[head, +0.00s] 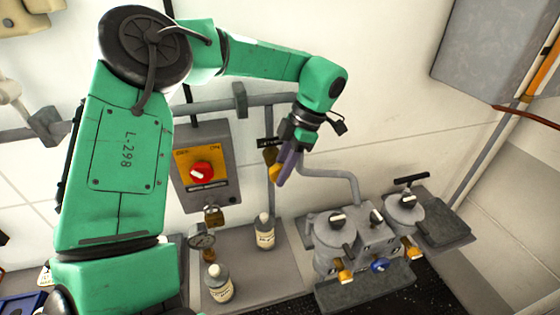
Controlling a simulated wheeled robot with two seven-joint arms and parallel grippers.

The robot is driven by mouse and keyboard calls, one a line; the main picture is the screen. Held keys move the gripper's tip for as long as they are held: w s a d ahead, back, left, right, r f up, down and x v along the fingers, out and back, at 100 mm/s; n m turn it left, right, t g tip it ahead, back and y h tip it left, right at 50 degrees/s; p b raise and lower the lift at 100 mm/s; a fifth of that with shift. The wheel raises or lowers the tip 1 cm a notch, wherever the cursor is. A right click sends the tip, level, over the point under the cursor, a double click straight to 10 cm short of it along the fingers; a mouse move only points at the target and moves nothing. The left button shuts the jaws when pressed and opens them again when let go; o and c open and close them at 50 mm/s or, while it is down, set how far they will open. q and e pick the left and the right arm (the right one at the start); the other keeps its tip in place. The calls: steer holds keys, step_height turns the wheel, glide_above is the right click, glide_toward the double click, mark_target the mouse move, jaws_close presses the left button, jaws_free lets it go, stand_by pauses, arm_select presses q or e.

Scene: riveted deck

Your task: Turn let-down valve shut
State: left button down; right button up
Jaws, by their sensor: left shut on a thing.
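My left gripper (291,147) reaches in from the upper left to the wall pipe. It is shut on the let-down valve, at what looks like its purple lever (287,169), which slants steeply downward. Brass-coloured valve parts (272,173) show just left of the lever. A small dark label sits above them, too small to read surely. The gripper's fingers and wrist hide much of the valve, so I cannot tell its exact setting. My right gripper is not in view.
A grey switch box (223,187) with a red knob is left of the valve. Below stand two labelled bottles (265,235) (219,285), a pressure gauge (201,236) and a grey machine with lidded pots (334,233). A grey cabinet (490,50) hangs at upper right.

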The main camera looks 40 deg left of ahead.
arm_select(q)
steer(key=shift+w+g+y+p, duration=0.1)
steer(key=shift+g+y+p, duration=0.6)
steer(key=shift+g, duration=0.3)
steer(key=c, duration=0.6)
jaws_free()
steer(key=shift+d, duration=0.1)
